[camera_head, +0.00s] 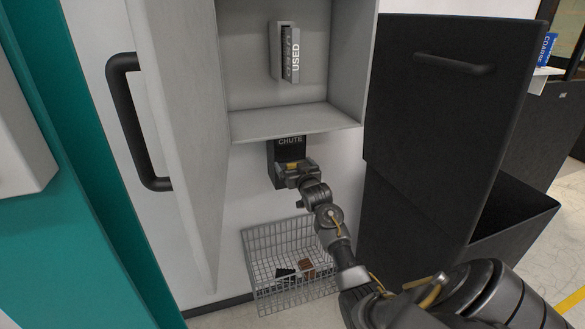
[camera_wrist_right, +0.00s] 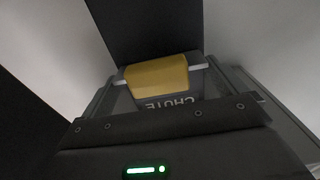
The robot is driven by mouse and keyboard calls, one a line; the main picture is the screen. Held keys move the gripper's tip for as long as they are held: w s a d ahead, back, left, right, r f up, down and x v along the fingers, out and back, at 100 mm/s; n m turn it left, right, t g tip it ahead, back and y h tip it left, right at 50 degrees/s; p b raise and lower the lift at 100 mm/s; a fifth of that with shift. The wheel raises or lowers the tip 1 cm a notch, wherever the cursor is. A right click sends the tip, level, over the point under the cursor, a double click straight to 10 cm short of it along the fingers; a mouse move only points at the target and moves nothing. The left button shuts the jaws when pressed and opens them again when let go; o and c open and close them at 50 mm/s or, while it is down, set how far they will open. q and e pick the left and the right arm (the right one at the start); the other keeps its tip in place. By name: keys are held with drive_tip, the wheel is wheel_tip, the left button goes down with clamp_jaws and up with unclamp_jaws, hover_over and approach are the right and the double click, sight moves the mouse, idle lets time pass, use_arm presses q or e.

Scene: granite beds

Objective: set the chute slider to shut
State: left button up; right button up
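The dark chute panel (camera_head: 290,145), marked CHUTE, is on the white wall just below the open grey cabinet. A yellow slider handle (camera_head: 291,165) shows on its lower part, partly covered by my right gripper (camera_head: 293,172). In the right wrist view the yellow handle (camera_wrist_right: 157,77) sits between the two fingertips of my right gripper (camera_wrist_right: 158,72). A light pad appears to touch it at each end. The upside-down CHUTE lettering shows just below the handle there. The rest of the panel is partly hidden by the gripper. My left gripper is not in view.
The cabinet (camera_head: 295,122) stands open above, with a USED box (camera_head: 290,52) inside and its door (camera_head: 180,120) swung to the left. A wire basket (camera_head: 262,270) with small dark and brown pieces is below. A black bin (camera_head: 440,110) stands close on the right.

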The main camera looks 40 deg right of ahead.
drive_tip(key=shift+w+f, duration=0.1)
drive_tip(key=shift+w, duration=0.05)
drive_tip(key=shift+s+a, duration=0.15)
drive_tip(key=shift+s, duration=0.15)
drive_tip(key=b+v, duration=0.2)
drive_tip(key=v, duration=0.8)
